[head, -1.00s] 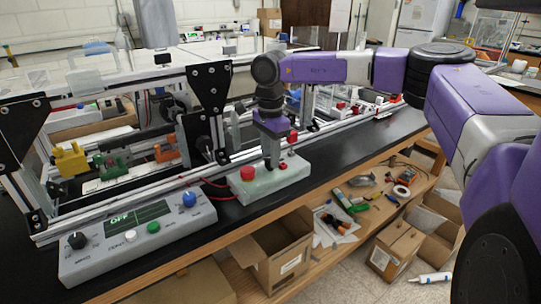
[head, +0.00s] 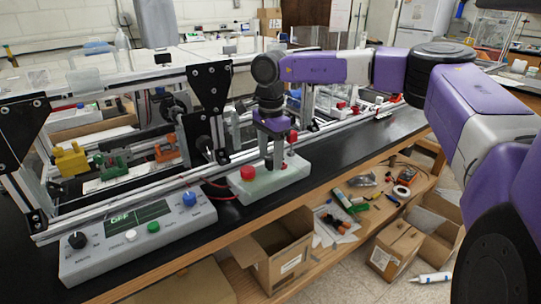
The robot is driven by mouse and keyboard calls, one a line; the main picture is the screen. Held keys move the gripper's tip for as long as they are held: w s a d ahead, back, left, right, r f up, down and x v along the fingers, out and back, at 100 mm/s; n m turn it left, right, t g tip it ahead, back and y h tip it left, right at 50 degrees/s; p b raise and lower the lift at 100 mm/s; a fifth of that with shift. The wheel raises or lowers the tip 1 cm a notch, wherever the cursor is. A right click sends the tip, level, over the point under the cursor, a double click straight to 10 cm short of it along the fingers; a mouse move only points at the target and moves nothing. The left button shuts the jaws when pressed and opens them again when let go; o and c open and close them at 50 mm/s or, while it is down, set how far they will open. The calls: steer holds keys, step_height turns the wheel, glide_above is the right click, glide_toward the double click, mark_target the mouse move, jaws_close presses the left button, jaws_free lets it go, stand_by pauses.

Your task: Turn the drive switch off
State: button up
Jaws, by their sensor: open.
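My gripper (head: 273,164) points down over the small pale control box (head: 262,187) on the bench, close to its top, with its jaws open. I cannot tell whether the fingertips touch the box. A large red button (head: 248,173) is on the box just left of the fingers. The drive switch cannot be made out clearly; the fingers cover part of the box top. To the left lies a larger grey control panel (head: 90,262) with a black knob (head: 77,240), white and green buttons, a blue knob (head: 189,199) and a green display (head: 138,213) that seems to read OFF.
The aluminium extrusion frame (head: 130,195) stands behind the box and panel, with black bracket plates (head: 210,88). Red cables run beside the box. Black bench top (head: 350,150) is clear to the right.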

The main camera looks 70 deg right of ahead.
mark_target(270, 157)
step_height(270, 157, up, 8)
steer(key=shift+f, duration=0.1)
stand_by(0.4)
stand_by(0.5)
